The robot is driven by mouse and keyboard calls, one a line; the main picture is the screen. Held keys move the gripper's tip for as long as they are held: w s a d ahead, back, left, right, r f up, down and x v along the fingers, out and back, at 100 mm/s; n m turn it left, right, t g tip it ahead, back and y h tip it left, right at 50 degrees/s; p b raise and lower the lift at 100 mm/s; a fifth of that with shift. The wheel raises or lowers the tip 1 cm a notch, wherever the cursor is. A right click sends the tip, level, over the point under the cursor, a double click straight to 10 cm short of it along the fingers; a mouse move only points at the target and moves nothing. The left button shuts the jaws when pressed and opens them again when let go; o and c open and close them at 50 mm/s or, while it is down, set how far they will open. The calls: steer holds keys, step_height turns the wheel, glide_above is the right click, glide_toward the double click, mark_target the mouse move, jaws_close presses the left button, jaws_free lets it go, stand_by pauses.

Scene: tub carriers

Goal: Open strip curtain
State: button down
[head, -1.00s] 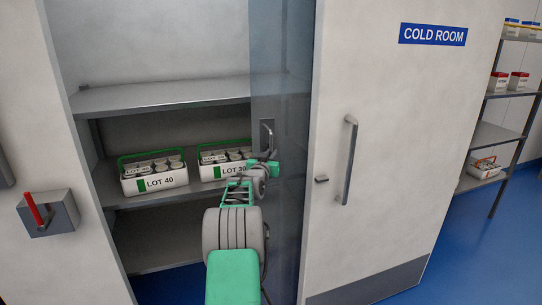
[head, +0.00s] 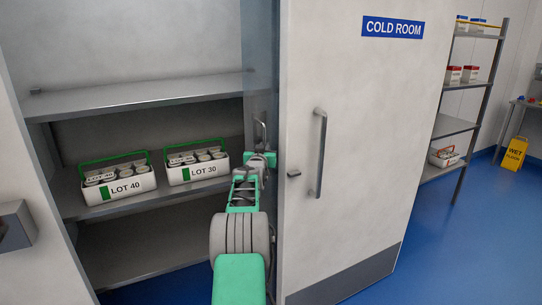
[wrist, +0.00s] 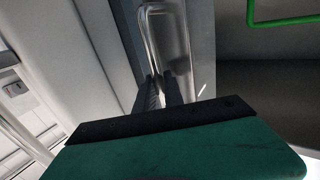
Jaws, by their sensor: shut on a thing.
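The strip curtain (head: 257,60) is a grey-blue see-through sheet gathered at the right side of the cold room opening, beside the white door. Its metal pull handle (head: 258,130) stands upright on it and also shows in the wrist view (wrist: 146,32). My gripper (head: 261,150) is at the handle's lower end. In the wrist view its two dark fingers (wrist: 162,82) are closed on the lower part of the handle. The left and middle of the opening are uncovered.
Inside, a shelf (head: 85,210) bears two white tubs with green handles, LOT 40 (head: 125,187) and LOT 30 (head: 205,174). The white door (head: 340,230) with a bar handle (head: 320,155) stands right of my arm. Blue floor (head: 440,270) is clear at right.

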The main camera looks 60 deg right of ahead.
steer(key=shift+s+d+f, duration=0.1)
steer(key=c, duration=1.5)
jaws_free()
steer(key=shift+o, duration=0.2)
steer(key=b+v, duration=0.2)
steer(key=v, duration=0.6)
steer(key=shift+d, duration=0.1)
